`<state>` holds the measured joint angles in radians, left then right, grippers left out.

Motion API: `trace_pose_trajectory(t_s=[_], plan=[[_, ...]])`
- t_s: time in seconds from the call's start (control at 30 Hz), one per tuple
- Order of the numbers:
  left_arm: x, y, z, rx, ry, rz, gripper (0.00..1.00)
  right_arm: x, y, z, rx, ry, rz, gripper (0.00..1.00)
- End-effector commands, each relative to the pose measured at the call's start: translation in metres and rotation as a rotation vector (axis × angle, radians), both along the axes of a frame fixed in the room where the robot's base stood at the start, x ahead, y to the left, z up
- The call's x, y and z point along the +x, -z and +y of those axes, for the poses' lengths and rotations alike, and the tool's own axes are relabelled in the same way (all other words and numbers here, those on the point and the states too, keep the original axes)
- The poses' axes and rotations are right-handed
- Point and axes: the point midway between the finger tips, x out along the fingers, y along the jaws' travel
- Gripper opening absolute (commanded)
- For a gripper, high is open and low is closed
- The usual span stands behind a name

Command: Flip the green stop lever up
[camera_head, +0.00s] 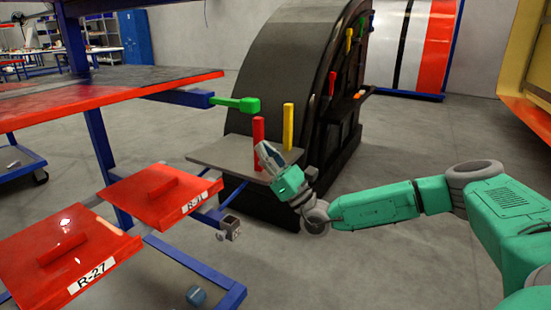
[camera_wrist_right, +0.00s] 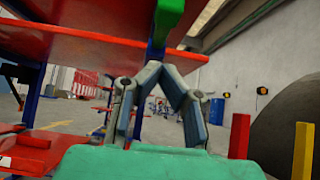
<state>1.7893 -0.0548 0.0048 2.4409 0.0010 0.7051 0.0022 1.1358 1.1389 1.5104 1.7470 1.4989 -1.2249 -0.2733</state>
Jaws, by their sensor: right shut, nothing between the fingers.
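The green stop lever (camera_head: 238,103) sticks out to the right, roughly level, from the end of a blue beam under the red-edged table. Its green end also shows at the top of the right wrist view (camera_wrist_right: 168,18), beyond the fingertips. My right gripper (camera_head: 264,149) is below and slightly right of the lever's knob in the head view, apart from it. In the wrist view the two fingers (camera_wrist_right: 166,72) lean together at their tips, shut with nothing between them. My left gripper is in neither view.
A red post (camera_head: 258,130) and a yellow post (camera_head: 288,126) stand close to my right gripper, on a grey ledge (camera_head: 225,153) of the black curved console (camera_head: 290,60). Red panels R-21 (camera_head: 160,196) and R-27 (camera_head: 70,250) lie lower left. Floor at the right is clear.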

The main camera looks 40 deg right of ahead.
Motion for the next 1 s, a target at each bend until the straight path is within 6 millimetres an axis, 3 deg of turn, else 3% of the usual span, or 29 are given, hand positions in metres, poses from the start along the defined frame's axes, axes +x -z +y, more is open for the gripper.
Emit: trace_pose_trajectory(t_s=[0.17,0.4,1.0], plan=[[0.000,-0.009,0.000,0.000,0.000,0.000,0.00,0.024,-0.027,0.008,0.003,0.001,-0.001,0.00],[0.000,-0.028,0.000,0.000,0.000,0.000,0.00,0.022,-0.058,0.005,0.003,0.001,0.001,0.00],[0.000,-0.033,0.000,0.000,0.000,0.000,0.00,0.024,-0.065,0.005,-0.003,0.001,0.011,0.00]])
